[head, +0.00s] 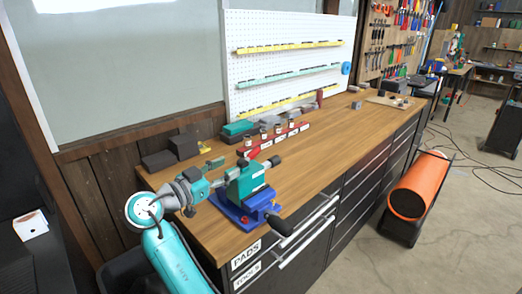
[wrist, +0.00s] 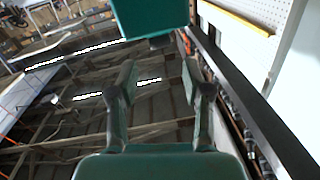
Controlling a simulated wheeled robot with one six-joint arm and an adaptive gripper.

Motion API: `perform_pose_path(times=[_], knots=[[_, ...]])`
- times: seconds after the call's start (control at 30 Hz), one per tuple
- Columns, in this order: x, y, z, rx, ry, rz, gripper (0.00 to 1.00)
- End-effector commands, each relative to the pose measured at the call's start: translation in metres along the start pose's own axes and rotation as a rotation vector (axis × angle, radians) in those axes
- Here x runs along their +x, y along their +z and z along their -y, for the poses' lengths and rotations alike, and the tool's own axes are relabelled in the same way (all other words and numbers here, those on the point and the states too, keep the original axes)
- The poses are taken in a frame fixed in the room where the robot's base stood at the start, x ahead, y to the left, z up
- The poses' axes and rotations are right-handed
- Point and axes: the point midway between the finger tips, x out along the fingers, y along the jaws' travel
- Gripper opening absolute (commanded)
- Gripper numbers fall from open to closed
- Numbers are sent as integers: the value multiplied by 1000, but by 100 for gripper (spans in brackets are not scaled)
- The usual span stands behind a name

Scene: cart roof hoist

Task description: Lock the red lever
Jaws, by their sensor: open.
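I cannot make out a clear red lever in either view. A vise with a teal body (head: 246,182) and a blue base (head: 235,211) stands at the near end of the wooden bench. A dark handle (head: 278,225) sticks out at its front. My gripper (wrist: 158,88) is open, with nothing between its fingers in the wrist view. A teal block (wrist: 150,15) fills the top of that view beyond the fingertips; it may be part of the vise. In the head view my wrist is just left of the vise, and my fingertips are hard to tell apart there.
On the wooden bench (head: 330,145), a red rack (head: 277,140) with several jars stands behind the vise. Dark blocks (head: 183,146) lie at the left. A pegboard (head: 290,60) rises behind. An orange cylinder (head: 420,183) lies right of the drawers. The bench's middle is mostly clear.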

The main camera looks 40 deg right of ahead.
Motion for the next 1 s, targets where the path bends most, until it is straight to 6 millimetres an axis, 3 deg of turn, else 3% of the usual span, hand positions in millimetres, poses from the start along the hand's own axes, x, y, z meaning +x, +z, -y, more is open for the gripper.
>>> perform_pose_path(times=[0.17, 0.6, 0.8, 1.0], knots=[[15, 0, 0, 0, 2, 0, 50], [88, 0, 0, -1, 2, -1, 50], [104, 0, 0, 0, 1, 0, 50], [108, 0, 0, 0, -1, 0, 50]])
